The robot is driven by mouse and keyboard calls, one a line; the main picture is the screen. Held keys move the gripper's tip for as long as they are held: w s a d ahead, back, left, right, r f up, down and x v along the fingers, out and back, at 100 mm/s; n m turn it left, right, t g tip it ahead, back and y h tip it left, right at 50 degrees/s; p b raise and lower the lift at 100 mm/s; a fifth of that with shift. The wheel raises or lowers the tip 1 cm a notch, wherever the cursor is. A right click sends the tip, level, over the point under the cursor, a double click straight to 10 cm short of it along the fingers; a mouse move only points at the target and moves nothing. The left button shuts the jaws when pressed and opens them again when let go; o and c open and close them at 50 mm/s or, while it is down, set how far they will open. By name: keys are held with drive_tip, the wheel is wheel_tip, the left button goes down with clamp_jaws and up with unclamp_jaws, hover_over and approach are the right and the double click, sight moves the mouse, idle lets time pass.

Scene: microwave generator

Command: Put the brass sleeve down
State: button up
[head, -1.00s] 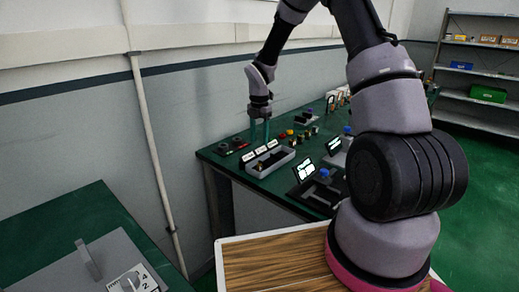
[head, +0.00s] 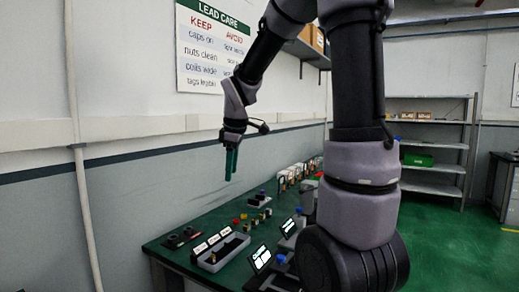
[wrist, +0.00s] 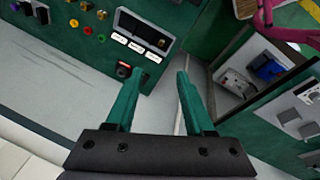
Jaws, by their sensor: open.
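My gripper (head: 231,165) hangs in the air above the back of the green table, pointing down. In the wrist view its two teal fingers (wrist: 157,98) are apart with nothing between them. A small brass-coloured piece (wrist: 161,43), likely the brass sleeve, lies in one end of the grey tray (wrist: 133,16), apart from the fingers. In the head view the tray (head: 232,257) is on the table below my gripper, with three white labels along its back edge.
Several coloured caps (wrist: 87,31) stand beside the tray. Dark fittings (head: 181,237) lie at the table's left end. Display stands (head: 261,257) are in front of the tray. A wall poster (head: 217,45) is behind my arm. The air around my gripper is clear.

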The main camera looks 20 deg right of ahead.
drive_tip(key=s+r+m+t+y, duration=0.1)
drive_tip(key=s+r+m, duration=0.3)
drive_tip(key=s+m, duration=0.4)
drive_tip(key=s+d+r+m+t, duration=0.1)
drive_tip(key=s+r+m+t, duration=0.2)
drive_tip(key=s+m, duration=0.4)
drive_tip(key=shift+s+d+r+m+y, duration=0.2)
drive_tip(key=shift+s+r+m+y, duration=0.35)
drive_tip(key=shift+s, duration=1)
drive_tip(key=shift+r, duration=0.15)
